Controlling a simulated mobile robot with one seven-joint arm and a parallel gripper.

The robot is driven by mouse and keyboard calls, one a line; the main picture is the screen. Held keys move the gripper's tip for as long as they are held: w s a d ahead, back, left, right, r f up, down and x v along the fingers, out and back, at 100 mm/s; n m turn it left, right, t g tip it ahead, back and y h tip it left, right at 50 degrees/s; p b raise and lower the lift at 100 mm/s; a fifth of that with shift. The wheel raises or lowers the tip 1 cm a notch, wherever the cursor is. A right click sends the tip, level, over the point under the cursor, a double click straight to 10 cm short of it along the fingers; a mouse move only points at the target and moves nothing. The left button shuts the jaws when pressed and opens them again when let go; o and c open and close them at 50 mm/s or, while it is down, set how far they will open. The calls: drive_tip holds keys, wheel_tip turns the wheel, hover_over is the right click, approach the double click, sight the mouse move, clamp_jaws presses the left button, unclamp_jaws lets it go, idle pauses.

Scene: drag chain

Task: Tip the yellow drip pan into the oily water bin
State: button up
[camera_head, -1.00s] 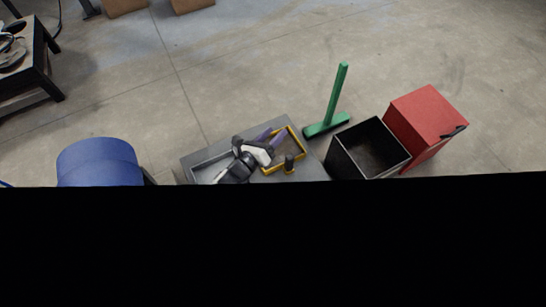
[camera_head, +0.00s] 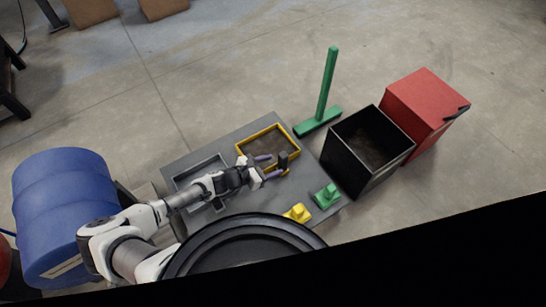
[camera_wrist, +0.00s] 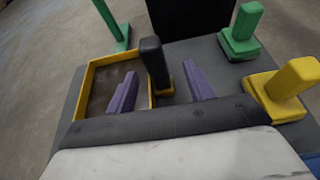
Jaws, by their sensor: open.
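The yellow drip pan (camera_head: 257,134) sits on the grey bench top, its dark upright handle (camera_head: 284,160) at the near right side. The wrist view also shows the pan (camera_wrist: 103,85) and the handle (camera_wrist: 155,62). My gripper (camera_head: 270,166) is open, with purple fingers close to the handle. In the wrist view, the handle stands between the open fingers of my gripper (camera_wrist: 161,77), with gaps on both sides. An open black bin (camera_head: 367,143) stands right of the bench; I cannot read any label on it. Its bottom looks dark brown.
A grey tray (camera_head: 180,181) lies left of the pan on the bench (camera_head: 240,208). Yellow (camera_head: 298,213) and green (camera_head: 327,195) handled blocks stand at its near right. A green upright tool (camera_head: 325,95), red box (camera_head: 425,95) and blue drum (camera_head: 62,205) stand around it.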

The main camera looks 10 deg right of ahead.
drive_tip(key=shift+w+b+x, duration=0.2)
drive_tip(key=shift+b+x, duration=0.2)
drive_tip(key=shift+x, duration=1.15)
drive_tip(key=shift+w+b+x, duration=0.25)
drive_tip(key=shift+b+x, duration=0.1)
drive_tip(key=shift+x, duration=1.2)
drive_tip(key=shift+a+r, duration=0.1)
drive_tip(key=shift+r, duration=0.1)
clamp_jaws()
